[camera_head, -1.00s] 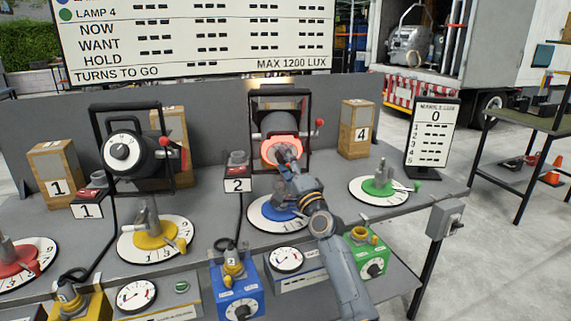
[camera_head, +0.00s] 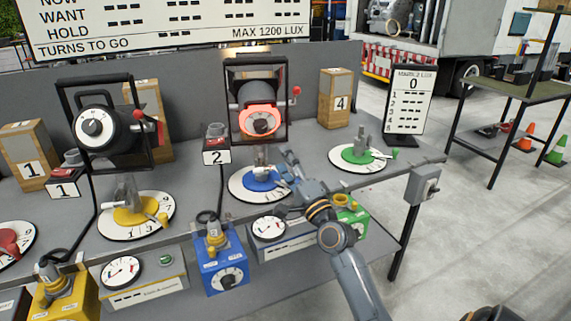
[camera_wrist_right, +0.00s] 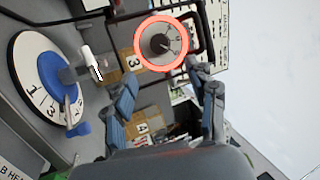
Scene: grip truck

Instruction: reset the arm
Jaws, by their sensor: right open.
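My right gripper (camera_head: 284,170) is open and empty. In the head view it is over the right side of the blue-centred dial (camera_head: 246,194), in front of and below lamp 2 with its glowing red ring (camera_head: 260,121). I cannot tell whether it touches the dial. In the right wrist view the two fingers of the gripper (camera_wrist_right: 166,97) stand wide apart. The red ring (camera_wrist_right: 162,43) shows beyond them, and the blue dial (camera_wrist_right: 22,75) is at the left. My left gripper is not in view.
Lamp 1 (camera_head: 93,125), a yellow dial (camera_head: 128,211) and a green dial (camera_head: 361,156) stand on the grey bench. A blue box (camera_head: 222,265) and a green box (camera_head: 351,216) are at the front. A lux sign (camera_head: 405,105) stands right. Open floor lies beyond the bench's right end.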

